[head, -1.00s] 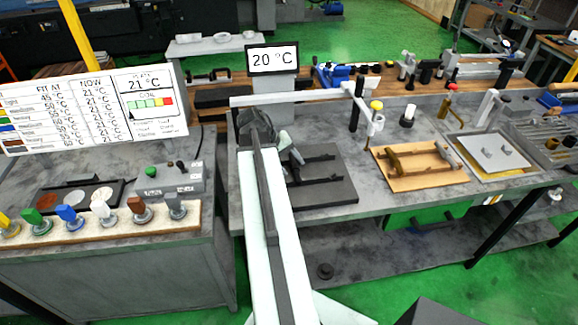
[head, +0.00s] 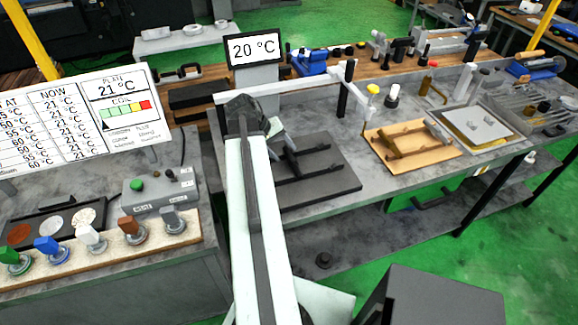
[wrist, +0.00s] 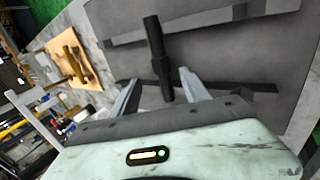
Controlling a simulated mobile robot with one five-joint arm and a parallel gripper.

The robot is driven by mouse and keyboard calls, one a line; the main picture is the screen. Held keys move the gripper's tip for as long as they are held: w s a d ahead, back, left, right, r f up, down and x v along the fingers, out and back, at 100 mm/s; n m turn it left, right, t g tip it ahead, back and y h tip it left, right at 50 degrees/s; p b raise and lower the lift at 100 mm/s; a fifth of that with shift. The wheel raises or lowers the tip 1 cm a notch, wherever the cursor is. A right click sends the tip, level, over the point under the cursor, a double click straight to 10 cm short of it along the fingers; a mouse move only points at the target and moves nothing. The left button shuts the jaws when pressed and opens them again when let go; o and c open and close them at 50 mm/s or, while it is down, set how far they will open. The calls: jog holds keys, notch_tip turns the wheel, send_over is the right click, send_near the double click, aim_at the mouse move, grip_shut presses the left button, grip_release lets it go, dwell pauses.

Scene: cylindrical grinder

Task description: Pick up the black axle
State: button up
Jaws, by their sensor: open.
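The black axle (wrist: 154,40) is a dark stepped rod in the wrist view. It lies across the dark bars of a grey plate (wrist: 210,60). My gripper (wrist: 159,77) is open, with one pale finger on each side of the axle's near end and a gap to both. In the head view the axle (head: 291,160) shows partly beside my gripper (head: 277,133), above the dark plate (head: 325,190). My arm and gripper hide part of it there. I cannot tell how high the fingers are above the plate.
A wooden board (head: 430,153) with a brown part on it lies right of the plate. A white bar frame (head: 300,88) stands behind the plate, with a temperature display (head: 254,48) beyond. Coloured knobs (head: 90,238) line the left bench. A dark box (head: 440,300) is at front right.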

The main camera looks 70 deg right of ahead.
aim_at(290, 159)
jog(key=b+x, duration=0.4)
jog(key=x, duration=0.1)
jog(key=shift+w+a+f, duration=0.15)
jog(key=shift+a+f, duration=0.1)
jog(key=shift+a, duration=0.1)
jog(key=shift+d+f+b, duration=0.1)
jog(key=shift+d+b, duration=0.05)
jog(key=shift+b, duration=0.2)
jog(key=shift+r, duration=0.2)
grip_shut()
dwell(0.5)
